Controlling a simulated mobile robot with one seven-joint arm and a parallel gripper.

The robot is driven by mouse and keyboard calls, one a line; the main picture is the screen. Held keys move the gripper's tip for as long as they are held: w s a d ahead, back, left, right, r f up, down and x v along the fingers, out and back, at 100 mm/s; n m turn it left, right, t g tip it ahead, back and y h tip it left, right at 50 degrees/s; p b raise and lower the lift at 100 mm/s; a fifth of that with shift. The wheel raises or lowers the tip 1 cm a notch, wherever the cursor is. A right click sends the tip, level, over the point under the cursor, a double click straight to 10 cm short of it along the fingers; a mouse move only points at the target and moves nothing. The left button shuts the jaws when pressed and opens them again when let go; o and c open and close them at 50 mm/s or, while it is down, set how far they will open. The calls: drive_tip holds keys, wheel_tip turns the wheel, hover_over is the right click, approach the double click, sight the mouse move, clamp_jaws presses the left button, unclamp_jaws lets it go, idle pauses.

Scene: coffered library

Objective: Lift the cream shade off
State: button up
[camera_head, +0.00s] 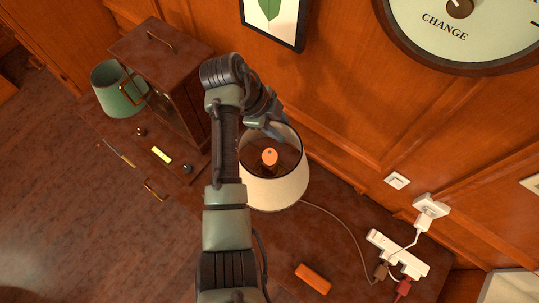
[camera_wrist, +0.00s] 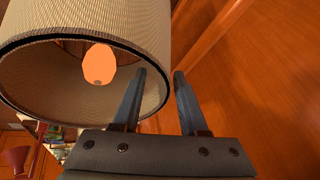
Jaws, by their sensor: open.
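The cream shade (camera_head: 276,190) sits on a lamp on the wooden cabinet top, open at its top, with an orange bulb (camera_head: 270,157) inside. In the wrist view the cream shade (camera_wrist: 110,28) fills the upper left, and the bulb (camera_wrist: 100,64) shows through its dark-rimmed opening. My gripper (camera_wrist: 159,74) is open. One finger overlaps the shade's inside in the picture and the other is over the wood wall, with the shade's edge between or near them; contact cannot be told. In the head view my gripper (camera_head: 272,130) is at the shade's far rim, partly hidden by my arm.
An orange block (camera_head: 313,279) and a white power strip (camera_head: 398,254) with cords lie right. The wood-panelled wall (camera_head: 340,110) is close behind the lamp.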

drive_tip(key=shift+x, duration=0.95)
clamp_jaws()
idle(0.7)
